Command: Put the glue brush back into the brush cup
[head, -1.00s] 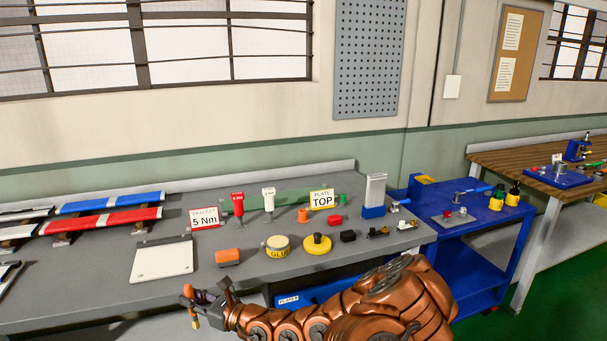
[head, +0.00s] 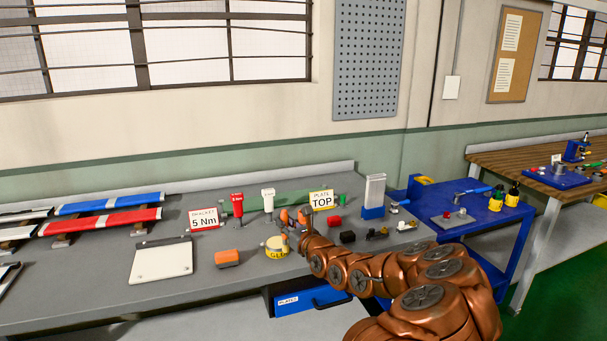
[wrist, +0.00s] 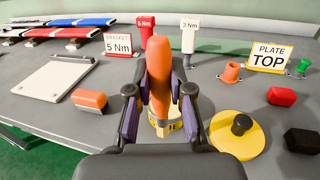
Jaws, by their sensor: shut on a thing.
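My gripper (wrist: 160,108) is shut on the orange handle of the glue brush (wrist: 158,68), which stands roughly upright between the purple-padded fingers. The brush's lower end is hidden. In the head view my gripper (head: 292,222) is over the bench near the glue pot, and the orange brush handle (head: 284,215) shows above it. A small orange cup (wrist: 231,72), which looks like the brush cup, stands on the bench to the right of and beyond the brush in the wrist view. The yellow-labelled glue pot (head: 276,247) is partly hidden behind the brush in the wrist view.
A yellow disc with a black knob (wrist: 238,138) lies right of my gripper. Red and black blocks (wrist: 282,96) (wrist: 302,140) are farther right. An orange block (wrist: 90,100) and a white panel (wrist: 55,78) lie left. Red and white drivers and the TOP sign (wrist: 269,56) stand behind.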

